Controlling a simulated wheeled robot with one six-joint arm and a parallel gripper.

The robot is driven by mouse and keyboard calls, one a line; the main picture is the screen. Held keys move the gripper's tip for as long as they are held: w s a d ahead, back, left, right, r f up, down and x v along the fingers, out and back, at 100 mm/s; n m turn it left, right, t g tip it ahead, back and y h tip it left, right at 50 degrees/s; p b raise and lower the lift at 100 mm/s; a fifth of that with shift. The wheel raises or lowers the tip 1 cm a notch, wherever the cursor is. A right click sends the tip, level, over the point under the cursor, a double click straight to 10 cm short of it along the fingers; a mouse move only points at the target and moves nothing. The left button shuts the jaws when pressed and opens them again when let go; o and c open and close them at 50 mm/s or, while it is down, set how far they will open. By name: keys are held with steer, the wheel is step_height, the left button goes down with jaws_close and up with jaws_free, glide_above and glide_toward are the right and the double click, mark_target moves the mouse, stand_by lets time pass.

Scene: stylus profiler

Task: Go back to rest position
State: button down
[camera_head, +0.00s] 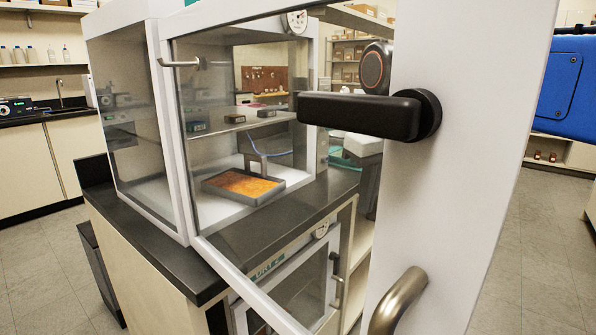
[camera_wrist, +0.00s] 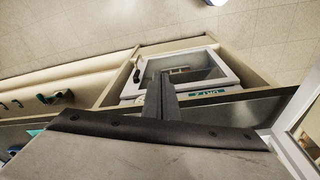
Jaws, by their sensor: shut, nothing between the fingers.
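My gripper (camera_wrist: 161,82) shows in the wrist view, its dark fingers together and empty. The fingers are seen against the dark counter edge and a white, glass-fronted lower unit (camera_wrist: 212,58). Whether they touch anything cannot be told. In the head view I cannot clearly make out the gripper.
A glass-walled cabinet (camera_head: 178,150) stands on a dark counter (camera_head: 150,262) in the head view. Its framed door stands open toward me, with a black handle (camera_head: 360,115) close up. Inside are a grey tray (camera_head: 242,186) with orange contents and a shelf of small boxes. Grey floor (camera_head: 40,265) is clear at left.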

steer(key=s+d+f+m+t, duration=0.1)
steer(key=s+d+f+m, duration=0.2)
steer(key=s+d+f, duration=0.4)
steer(key=s+d+f+m+t, duration=0.2)
steer(key=s+d+f, duration=0.6)
steer(key=f, duration=0.6)
steer(key=s+m, duration=0.1)
steer(key=s, duration=0.1)
steer(key=shift+s+f+h, duration=0.2)
steer(key=shift+s+h, duration=0.1)
steer(key=shift+s, duration=0.1)
